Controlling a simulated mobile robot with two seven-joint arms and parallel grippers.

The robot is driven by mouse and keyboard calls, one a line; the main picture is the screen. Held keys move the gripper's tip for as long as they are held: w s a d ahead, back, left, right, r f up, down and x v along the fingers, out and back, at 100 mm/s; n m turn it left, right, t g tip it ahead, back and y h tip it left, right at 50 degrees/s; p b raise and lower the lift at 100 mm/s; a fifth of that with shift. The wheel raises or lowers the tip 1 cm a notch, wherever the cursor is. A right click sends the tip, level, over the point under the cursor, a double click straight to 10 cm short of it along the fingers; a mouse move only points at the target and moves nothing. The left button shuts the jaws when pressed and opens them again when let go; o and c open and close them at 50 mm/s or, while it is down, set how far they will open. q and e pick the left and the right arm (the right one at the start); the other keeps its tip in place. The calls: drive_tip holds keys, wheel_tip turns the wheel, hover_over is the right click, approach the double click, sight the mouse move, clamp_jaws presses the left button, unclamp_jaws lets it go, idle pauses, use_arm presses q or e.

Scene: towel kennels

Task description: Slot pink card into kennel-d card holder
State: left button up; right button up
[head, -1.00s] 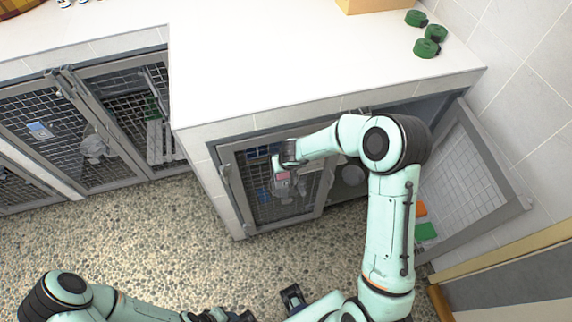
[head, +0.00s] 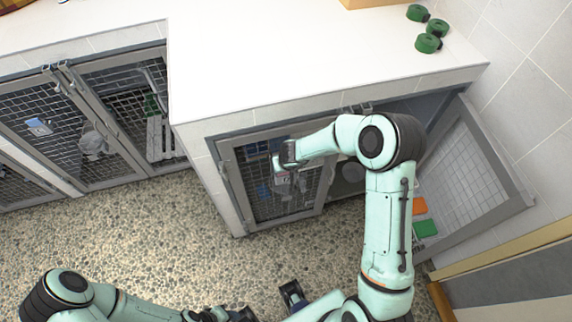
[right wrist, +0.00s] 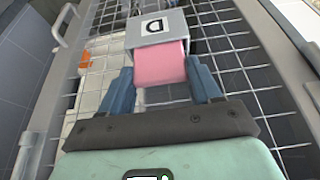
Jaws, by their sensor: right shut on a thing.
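The pink card (right wrist: 160,65) is between the blue fingers of my right gripper (right wrist: 165,85), which is shut on it. The card's far edge is at the mouth of a grey card holder (right wrist: 157,27) marked D, and its far end is covered by the holder. I cannot tell how deep it sits. The holder is on the wire mesh of a kennel door (head: 262,215). In the head view my right gripper (head: 285,172) is at this door, and the card is mostly hidden.
A kennel door (head: 470,175) stands open at the right by the tiled wall. An orange card (head: 419,206) and a green card (head: 425,228) show beside it. Green rolls (head: 428,43) stand on the white counter (head: 300,60). The pebbled floor (head: 150,240) is open.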

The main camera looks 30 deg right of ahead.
idle(0.3)
drive_tip(key=o, duration=1.1)
use_arm(q)
drive_tip(key=w+r+p, duration=0.4)
drive_tip(key=r+p, duration=0.2)
drive_tip(key=r, duration=0.1)
drive_tip(key=shift+w+r+t, duration=0.2)
drive_tip(key=shift+w+t, duration=0.1)
drive_tip(key=shift+w, duration=0.05)
use_arm(e)
drive_tip(key=v, duration=1.3)
drive_tip(key=shift+s, duration=0.15)
drive_tip(key=shift+r, duration=0.1)
